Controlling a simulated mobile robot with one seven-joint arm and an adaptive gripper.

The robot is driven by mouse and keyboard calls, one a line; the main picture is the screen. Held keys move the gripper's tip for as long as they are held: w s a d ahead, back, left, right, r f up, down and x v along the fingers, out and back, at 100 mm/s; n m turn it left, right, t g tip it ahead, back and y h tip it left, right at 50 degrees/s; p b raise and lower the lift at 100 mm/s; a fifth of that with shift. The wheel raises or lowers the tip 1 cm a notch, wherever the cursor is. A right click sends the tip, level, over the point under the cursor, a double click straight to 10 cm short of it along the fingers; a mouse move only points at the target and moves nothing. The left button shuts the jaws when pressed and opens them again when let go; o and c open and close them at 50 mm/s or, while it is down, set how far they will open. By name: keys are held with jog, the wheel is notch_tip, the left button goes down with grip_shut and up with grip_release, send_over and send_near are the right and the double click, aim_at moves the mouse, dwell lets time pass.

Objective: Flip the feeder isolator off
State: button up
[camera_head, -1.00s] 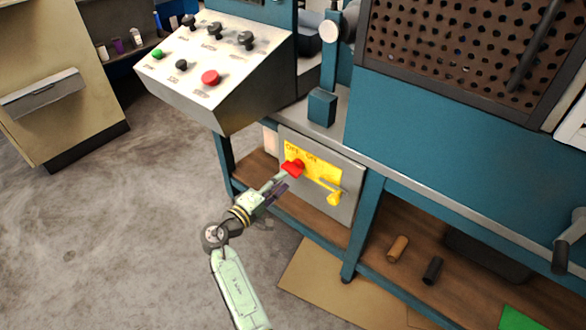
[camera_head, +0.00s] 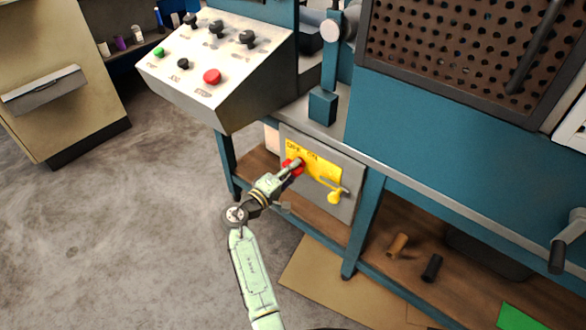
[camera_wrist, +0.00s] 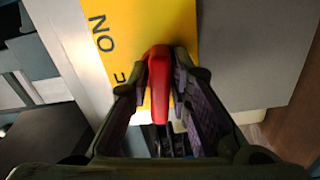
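The feeder isolator is a grey box (camera_head: 352,210) with a yellow plate (camera_head: 322,172) lettered OFF and ON, under the bench. Its red handle (camera_head: 291,163) is partly hidden by my gripper (camera_head: 296,168) in the head view. In the wrist view the red handle (camera_wrist: 159,85) lies between the two fingers of my gripper (camera_wrist: 166,60). The fingers stand apart on either side of it, the left one very close; a small gap shows on the right. ON is legible on the yellow plate (camera_wrist: 225,35); OFF is mostly hidden by the left finger.
A sloped control box (camera_head: 225,65) with knobs and buttons overhangs above left. A blue bench leg (camera_head: 363,228) stands to the right. Two small cylinders lie on the wooden shelf (camera_head: 460,275). The floor at left is clear.

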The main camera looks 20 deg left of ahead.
grip_shut()
jog(key=shift+n+p, duration=0.3)
jog(key=shift+n, duration=0.7)
jog(key=shift+o, duration=2.2)
grip_release()
